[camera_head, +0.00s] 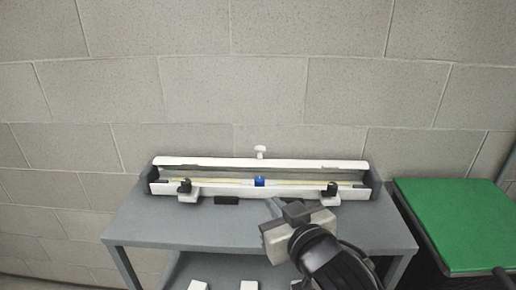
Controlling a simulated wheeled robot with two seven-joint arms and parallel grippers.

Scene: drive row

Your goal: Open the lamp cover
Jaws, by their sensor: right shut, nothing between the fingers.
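The lamp (220,188) is a long, low fixture on the grey table, near its back edge. Its white lamp cover (215,162) stands raised along the back, and the yellowish strip and a blue part (260,182) inside show. A small white knob (260,149) sticks up at the middle of the cover. Two black latches (184,185) sit on the front edge, one left and one right. My right gripper (273,204) is just in front of the lamp, right of its middle, shut and empty, apart from the cover. My left gripper is not in view.
The grey table (150,222) has free room at its front left. A small black block (227,200) lies before the lamp. A green-topped surface (462,222) stands at the right. A block wall (240,85) is close behind. White objects (198,285) show below.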

